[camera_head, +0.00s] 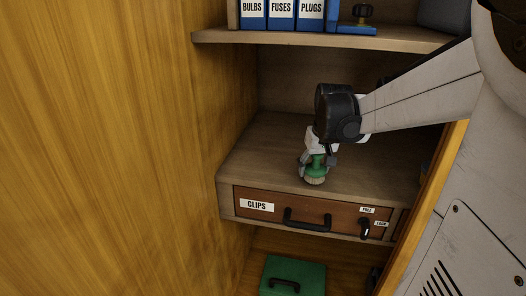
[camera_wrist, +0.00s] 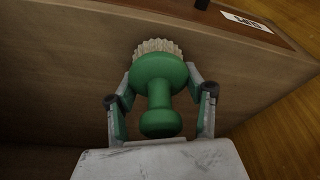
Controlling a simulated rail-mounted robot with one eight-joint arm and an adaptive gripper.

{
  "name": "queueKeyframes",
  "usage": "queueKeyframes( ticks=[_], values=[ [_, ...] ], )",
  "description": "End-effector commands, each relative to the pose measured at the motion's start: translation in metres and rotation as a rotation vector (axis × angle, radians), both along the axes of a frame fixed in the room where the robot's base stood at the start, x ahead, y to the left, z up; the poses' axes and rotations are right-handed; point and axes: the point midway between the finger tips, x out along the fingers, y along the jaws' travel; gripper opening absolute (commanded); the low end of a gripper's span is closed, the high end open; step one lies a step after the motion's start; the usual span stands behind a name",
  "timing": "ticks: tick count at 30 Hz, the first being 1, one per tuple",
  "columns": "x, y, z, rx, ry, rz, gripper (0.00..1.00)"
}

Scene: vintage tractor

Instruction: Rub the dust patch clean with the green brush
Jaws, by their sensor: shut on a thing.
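The green brush (camera_head: 316,167) is in my gripper (camera_head: 318,163), with its pale bristles pointing down at the wooden shelf top (camera_head: 270,145) above the drawer. In the wrist view the brush (camera_wrist: 158,92) has a green knobbed handle and a round green head with cream bristles at its far side. The fingers of my gripper (camera_wrist: 160,97) stand on either side of the handle. The bristles are at or close above the shelf surface near its front edge; contact cannot be told. I cannot make out a dust patch in either view; the brush and arm hide part of the shelf.
Below the shelf is a brown drawer (camera_head: 270,208) labelled CLIPS, with a black handle and a small latch. A green case (camera_head: 292,276) lies lower down. An upper shelf (camera_head: 300,36) holds labelled blue boxes. A wooden wall (camera_head: 110,150) closes the left side.

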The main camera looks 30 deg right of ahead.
Motion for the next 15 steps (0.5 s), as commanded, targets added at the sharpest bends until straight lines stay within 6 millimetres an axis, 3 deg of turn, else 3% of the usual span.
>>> queueKeyframes(
  ticks=[15],
  values=[
    [0.0002,-0.0001,-0.0031,0.0,0.0,0.0,0.17]
  ],
)
